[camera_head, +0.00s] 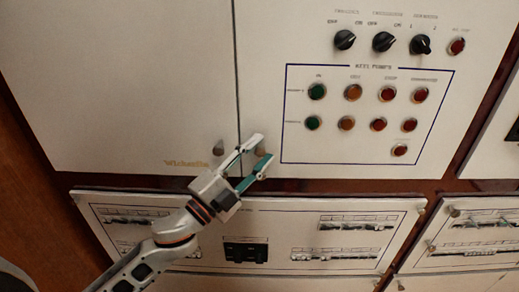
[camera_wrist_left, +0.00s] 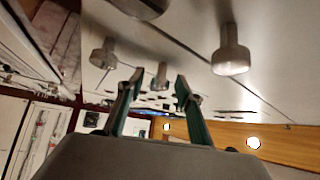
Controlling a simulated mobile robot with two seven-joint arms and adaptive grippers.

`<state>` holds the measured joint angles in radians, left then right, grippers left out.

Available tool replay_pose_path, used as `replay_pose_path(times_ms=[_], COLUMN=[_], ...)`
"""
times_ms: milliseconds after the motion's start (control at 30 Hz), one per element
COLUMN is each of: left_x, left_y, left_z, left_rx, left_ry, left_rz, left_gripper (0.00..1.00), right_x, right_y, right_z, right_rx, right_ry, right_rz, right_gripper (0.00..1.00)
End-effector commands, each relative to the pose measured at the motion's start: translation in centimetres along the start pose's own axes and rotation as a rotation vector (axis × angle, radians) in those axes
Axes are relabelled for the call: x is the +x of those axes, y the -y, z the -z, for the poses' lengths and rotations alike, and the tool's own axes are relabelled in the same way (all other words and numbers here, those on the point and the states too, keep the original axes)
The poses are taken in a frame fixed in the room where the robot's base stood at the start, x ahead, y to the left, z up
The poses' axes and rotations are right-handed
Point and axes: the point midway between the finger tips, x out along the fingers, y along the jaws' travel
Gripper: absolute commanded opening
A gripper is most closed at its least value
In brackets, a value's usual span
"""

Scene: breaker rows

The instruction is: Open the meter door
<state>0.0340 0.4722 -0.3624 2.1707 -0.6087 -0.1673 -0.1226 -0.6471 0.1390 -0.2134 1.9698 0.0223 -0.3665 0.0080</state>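A plain white door (camera_head: 130,80) with the brand lettering near its lower edge fills the left of the head view. A narrow seam parts it from a white panel with switches and buttons (camera_head: 460,90). I cannot tell for sure which of them is the meter door. A small knob (camera_head: 219,148) sits at the door's lower right corner. Another knob (camera_head: 262,149) sits just right of the seam. My left gripper (camera_head: 265,148) is open, its fingertips near the right knob. In the left wrist view a knob (camera_wrist_left: 160,76) shows between the open fingers; contact is unclear. My right gripper is out of view.
Several black rotary switches (camera_head: 383,41) and coloured buttons (camera_head: 354,92) are on the right panel. Below is a lower panel with breaker rows (camera_head: 290,215), close under my left arm. More knobs (camera_wrist_left: 231,52) stick out nearby in the left wrist view. Brown wood (camera_head: 40,210) lies at left.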

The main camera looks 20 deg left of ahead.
Motion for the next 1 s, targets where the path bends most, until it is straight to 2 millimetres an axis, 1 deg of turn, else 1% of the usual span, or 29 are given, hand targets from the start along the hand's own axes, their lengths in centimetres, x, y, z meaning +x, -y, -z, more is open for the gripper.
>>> replay_pose_path(times_ms=[100,367,400,467,500,533,1000], left_x=[0.61,0.72,0.71,0.71,0.71,0.71,0.97], left_y=[0.05,-0.04,-0.04,-0.04,-0.04,-0.04,-0.18], left_z=[0.04,0.00,0.00,0.00,0.00,0.00,0.07], left_rx=[-0.001,-0.001,-0.001,-0.001,-0.001,-0.001,-0.001], left_ry=[-0.001,0.000,0.001,0.001,0.000,0.000,0.004], left_rz=[0.001,0.000,0.000,0.000,0.000,0.000,0.000], left_gripper=[0.36,0.36,0.33,0.17,0.07,0.00,0.00], right_x=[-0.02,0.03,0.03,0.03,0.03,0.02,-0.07], right_y=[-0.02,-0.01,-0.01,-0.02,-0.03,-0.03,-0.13], right_z=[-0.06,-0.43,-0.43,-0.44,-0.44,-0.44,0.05], right_rx=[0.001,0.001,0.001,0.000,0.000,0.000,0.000], right_ry=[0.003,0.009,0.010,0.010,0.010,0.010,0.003], right_rz=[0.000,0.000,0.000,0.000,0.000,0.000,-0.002], right_gripper=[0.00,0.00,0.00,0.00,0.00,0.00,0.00])
